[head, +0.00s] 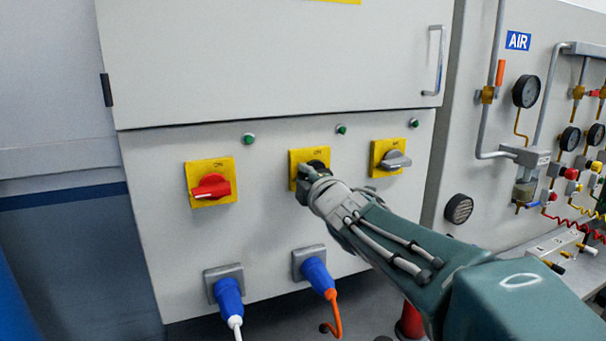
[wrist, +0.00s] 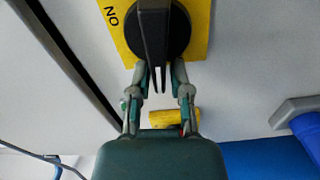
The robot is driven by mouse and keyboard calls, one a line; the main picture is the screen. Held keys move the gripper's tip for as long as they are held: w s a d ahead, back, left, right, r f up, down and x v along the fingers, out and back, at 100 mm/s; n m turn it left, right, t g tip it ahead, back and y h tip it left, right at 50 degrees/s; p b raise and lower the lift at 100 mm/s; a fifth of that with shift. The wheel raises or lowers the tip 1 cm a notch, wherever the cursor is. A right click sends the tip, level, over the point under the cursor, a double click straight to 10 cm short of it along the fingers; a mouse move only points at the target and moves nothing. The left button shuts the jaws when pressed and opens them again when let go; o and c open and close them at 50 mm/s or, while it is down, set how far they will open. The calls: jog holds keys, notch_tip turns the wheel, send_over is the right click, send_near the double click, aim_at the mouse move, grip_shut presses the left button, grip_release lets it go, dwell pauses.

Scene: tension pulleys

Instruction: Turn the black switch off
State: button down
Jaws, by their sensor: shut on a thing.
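The black switch (head: 319,165) is the middle one of three rotary switches on the grey cabinet, on a yellow plate marked ON. My gripper (head: 308,177) is at it and hides most of its handle in the head view. In the wrist view the black switch (wrist: 153,30) is at the top, its long handle pointing down between the fingers. My gripper (wrist: 158,75) is shut on that handle, one finger on each side. The ON lettering on the plate appears turned in the wrist view.
A red switch (head: 211,187) sits to the left and a grey switch (head: 396,160) to the right. Small green lamps (head: 249,139) sit above the switches. Blue plugs (head: 318,275) with cables stick out below. A gauge panel (head: 525,91) stands at the right.

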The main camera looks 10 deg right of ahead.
jog(key=shift+f+n, duration=0.45)
jog(key=shift+n, duration=0.05)
jog(key=c, duration=0.6)
grip_release()
jog(key=shift+o, duration=0.2)
jog(key=shift+a, duration=0.1)
jog(key=shift+r, duration=0.1)
jog(key=shift+s, duration=0.15)
jog(key=s+d, duration=0.2)
jog(key=s, duration=0.9)
jog(key=shift+s, duration=0.2)
jog(key=shift+d, duration=0.1)
